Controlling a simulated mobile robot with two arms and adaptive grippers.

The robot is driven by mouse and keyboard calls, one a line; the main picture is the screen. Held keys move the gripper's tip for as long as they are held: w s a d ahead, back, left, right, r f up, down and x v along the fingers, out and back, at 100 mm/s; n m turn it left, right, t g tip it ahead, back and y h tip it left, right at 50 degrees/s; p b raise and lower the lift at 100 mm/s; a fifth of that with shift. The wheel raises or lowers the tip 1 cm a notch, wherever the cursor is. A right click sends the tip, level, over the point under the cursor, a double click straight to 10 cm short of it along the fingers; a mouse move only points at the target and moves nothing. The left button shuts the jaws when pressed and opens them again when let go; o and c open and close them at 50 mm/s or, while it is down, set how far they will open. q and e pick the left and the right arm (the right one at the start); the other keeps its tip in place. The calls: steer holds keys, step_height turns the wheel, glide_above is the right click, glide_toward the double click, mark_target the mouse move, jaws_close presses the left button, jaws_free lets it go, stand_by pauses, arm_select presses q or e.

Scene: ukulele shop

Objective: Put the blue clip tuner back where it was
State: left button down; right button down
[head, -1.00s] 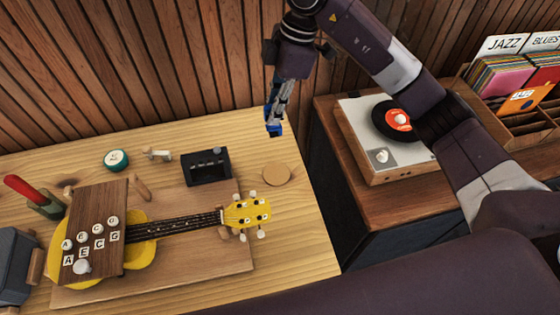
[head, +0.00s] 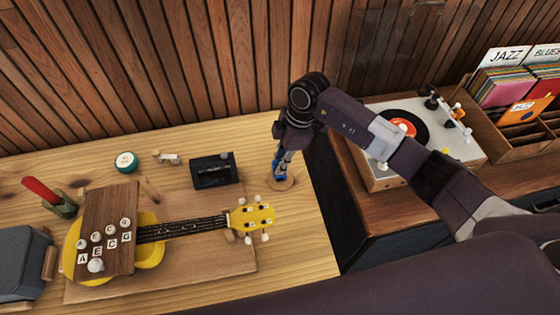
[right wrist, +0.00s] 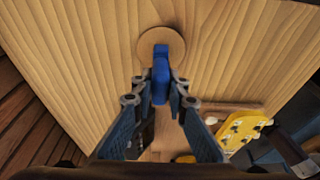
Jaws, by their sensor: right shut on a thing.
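The blue clip tuner (right wrist: 161,72) is held between the fingertips of my right gripper (right wrist: 160,88) in the right wrist view. In the head view my right gripper (head: 282,168) points down over the round cork-coloured disc (head: 281,185) at the right of the workbench. The disc also shows in the right wrist view (right wrist: 174,38), with the tuner overlapping it. I cannot tell whether the tuner touches the disc. The yellow ukulele (head: 248,217) lies on a wooden board left of and nearer than the disc. My left gripper is not in view.
A black box (head: 214,172) stands left of my right gripper. A wooden block with lettered knobs (head: 107,228) sits over the ukulele body. A green round tin (head: 126,162) is farther left. A record player (head: 450,147) and record crate stand right, across a gap.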

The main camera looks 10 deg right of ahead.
steer(key=shift+f, duration=0.2)
steer(key=c, duration=1.9)
jaws_free()
steer(key=shift+r, duration=0.15)
steer(key=b+v, duration=0.3)
steer(key=v, duration=0.9)
